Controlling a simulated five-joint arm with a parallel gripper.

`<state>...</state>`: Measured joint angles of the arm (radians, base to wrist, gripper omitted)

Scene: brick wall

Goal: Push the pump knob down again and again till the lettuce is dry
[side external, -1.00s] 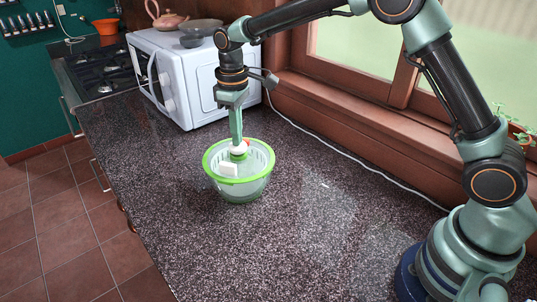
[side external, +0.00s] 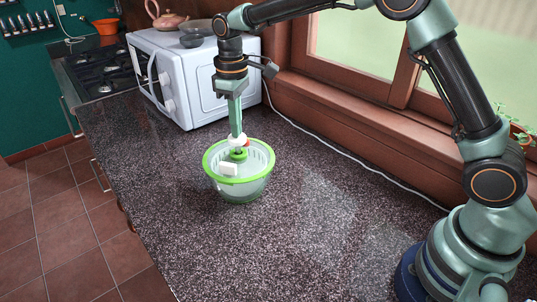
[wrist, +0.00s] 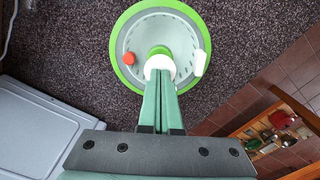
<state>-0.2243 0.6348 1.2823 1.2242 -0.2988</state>
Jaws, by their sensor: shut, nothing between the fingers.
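The salad spinner (side external: 262,187) is a clear bowl with a bright green rim, standing upright on the counter; it also shows in the wrist view (wrist: 118,57). Its pump knob (side external: 238,141) is white on a green stem and stands raised above the lid. It also shows in the wrist view (wrist: 149,68). My gripper (side external: 237,134) is shut and empty, pointing straight down with its tips at the top of the knob. In the wrist view the fingers (wrist: 159,75) cover part of the knob. I cannot make out any lettuce inside the bowl.
A red button (wrist: 128,59) and a white tab (wrist: 199,63) sit on the lid. A white microwave (side external: 205,85) stands behind the spinner. A white cable (side external: 330,148) runs along the window wall. The dark counter (side external: 310,230) in front is clear.

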